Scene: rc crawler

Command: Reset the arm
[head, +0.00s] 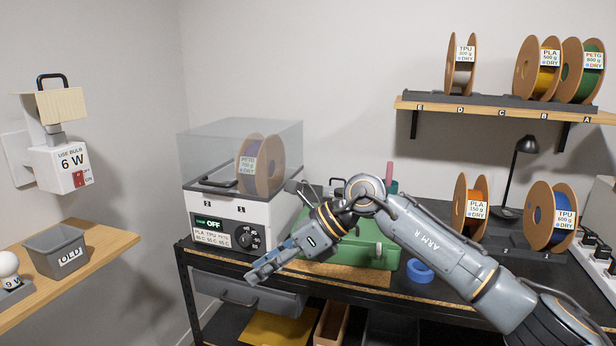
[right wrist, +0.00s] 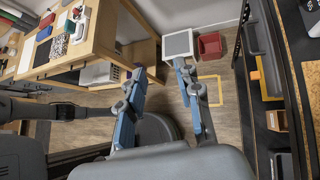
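My right arm (head: 430,245), marked ARM R, reaches in from the right of the head view, across the front of the workbench. Its gripper (head: 262,270) hangs in front of the bench edge, below and right of the dryer's OFF display. In the right wrist view the two fingers of the right gripper (right wrist: 162,72) stand apart with nothing between them, above the floor. My left gripper is not seen in either view.
A dryer (head: 215,212) with a clear lid holds a spool. A green case (head: 375,252) and a blue ring (head: 419,271) lie near the arm. Spools stand on the wall shelf (head: 480,108) and at the bench's right. A wooden shelf (head: 95,262) holds a grey OLD bin (head: 50,258).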

